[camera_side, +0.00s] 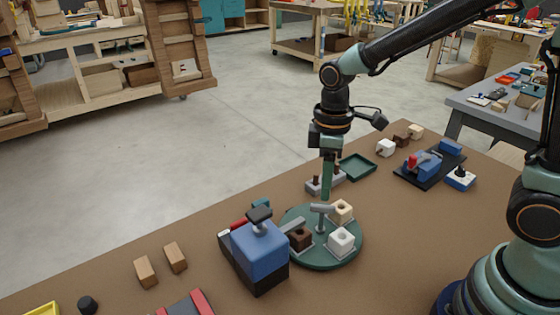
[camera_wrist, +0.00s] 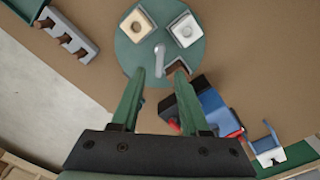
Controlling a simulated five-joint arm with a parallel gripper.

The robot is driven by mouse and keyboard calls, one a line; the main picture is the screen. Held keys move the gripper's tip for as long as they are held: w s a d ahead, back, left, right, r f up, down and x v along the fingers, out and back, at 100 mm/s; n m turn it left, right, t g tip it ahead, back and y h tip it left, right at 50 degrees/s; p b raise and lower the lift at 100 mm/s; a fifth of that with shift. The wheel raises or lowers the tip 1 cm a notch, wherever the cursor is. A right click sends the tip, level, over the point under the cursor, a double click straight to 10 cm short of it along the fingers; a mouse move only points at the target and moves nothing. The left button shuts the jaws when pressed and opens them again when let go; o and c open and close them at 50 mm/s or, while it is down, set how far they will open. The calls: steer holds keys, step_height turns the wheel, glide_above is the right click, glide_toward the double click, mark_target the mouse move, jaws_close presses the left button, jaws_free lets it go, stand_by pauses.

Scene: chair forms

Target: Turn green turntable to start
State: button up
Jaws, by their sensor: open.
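The green turntable (camera_side: 335,263) is a round disc on the brown table, bearing a cream block (camera_side: 342,209), a white block (camera_side: 341,240) and a brown block (camera_side: 300,239) in square seats. A grey handle (camera_side: 321,213) stands at its middle. My gripper (camera_side: 326,197) points down just above and behind the handle, open and empty. In the wrist view the turntable (camera_wrist: 150,12) lies ahead, the handle (camera_wrist: 160,54) shows between my two green fingers (camera_wrist: 160,70), and the brown block (camera_wrist: 179,67) is partly hidden by the right finger. I cannot tell whether a finger touches the handle.
A blue clamping device (camera_side: 262,250) stands close against the turntable's left side. A grey slotted rack (camera_side: 318,187) and a green tray (camera_side: 359,166) lie behind. A black fixture board (camera_side: 412,179) is at the right back. Two wooden blocks (camera_side: 146,271) lie left; the right front table is clear.

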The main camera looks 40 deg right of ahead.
mark_target(323, 206)
steer(key=shift+f, duration=2.7)
jaws_close()
steer(key=shift+r, duration=0.1)
